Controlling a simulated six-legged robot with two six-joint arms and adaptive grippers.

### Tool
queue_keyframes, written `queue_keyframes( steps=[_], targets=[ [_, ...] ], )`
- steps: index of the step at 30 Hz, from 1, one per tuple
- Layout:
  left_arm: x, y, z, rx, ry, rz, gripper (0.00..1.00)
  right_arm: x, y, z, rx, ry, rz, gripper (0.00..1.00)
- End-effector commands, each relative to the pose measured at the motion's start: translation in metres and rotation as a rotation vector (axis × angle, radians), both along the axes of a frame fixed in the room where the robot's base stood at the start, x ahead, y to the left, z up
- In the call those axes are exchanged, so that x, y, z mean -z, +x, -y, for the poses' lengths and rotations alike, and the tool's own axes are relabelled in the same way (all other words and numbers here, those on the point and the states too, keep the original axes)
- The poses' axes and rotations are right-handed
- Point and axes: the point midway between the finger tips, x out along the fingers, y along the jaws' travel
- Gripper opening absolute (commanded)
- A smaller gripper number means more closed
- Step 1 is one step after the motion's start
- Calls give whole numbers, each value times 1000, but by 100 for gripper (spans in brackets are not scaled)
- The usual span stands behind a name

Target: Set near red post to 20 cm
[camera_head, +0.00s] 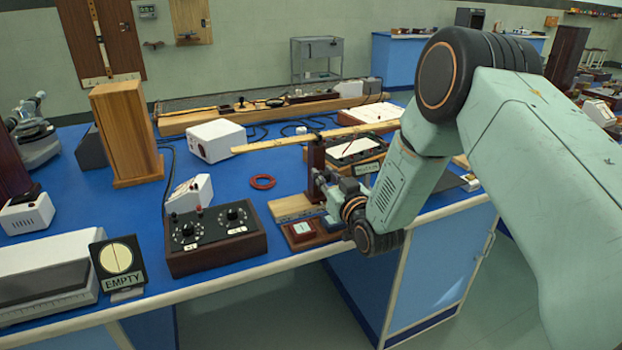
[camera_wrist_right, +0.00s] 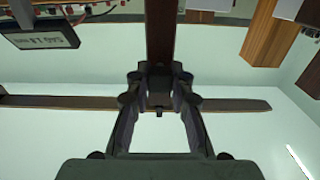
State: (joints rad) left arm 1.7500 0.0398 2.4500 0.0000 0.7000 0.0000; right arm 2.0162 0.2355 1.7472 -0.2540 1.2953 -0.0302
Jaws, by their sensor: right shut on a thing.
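A dark red post (camera_head: 316,153) stands upright on the blue bench, at the front right in the head view. A long yellow wooden rule (camera_head: 285,143) runs at the height of its top. My right gripper (camera_head: 321,182) is at the post, below its top, with the arm coming in from the right. In the wrist view the fingers (camera_wrist_right: 158,82) close on the dark red post (camera_wrist_right: 161,35). The post's foot is partly hidden by the gripper, and I cannot read a scale on the rule. My left gripper is not in view.
A control box with two dials (camera_head: 214,238) and a red ring (camera_head: 263,181) lie left of the post. A wooden block (camera_head: 291,207) and small red-brown tray (camera_head: 305,233) sit close to the gripper near the bench's front edge.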

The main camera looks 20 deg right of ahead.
Motion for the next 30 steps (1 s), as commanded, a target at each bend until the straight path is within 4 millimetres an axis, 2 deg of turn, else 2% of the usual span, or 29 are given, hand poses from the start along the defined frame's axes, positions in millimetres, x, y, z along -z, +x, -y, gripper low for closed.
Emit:
queue_keyframes(
  steps=[11, 12, 19, 30],
  targets=[
    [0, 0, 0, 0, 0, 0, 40, -2, 1, 3, -2, -5, 4, 0],
    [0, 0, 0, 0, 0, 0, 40, -2, 1, 3, -2, -5, 4, 25],
    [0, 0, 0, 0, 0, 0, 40, -1, 1, 3, -2, -4, 2, 44],
    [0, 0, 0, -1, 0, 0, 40, 0, -3, 3, -2, -3, 0, 45]
  ],
)
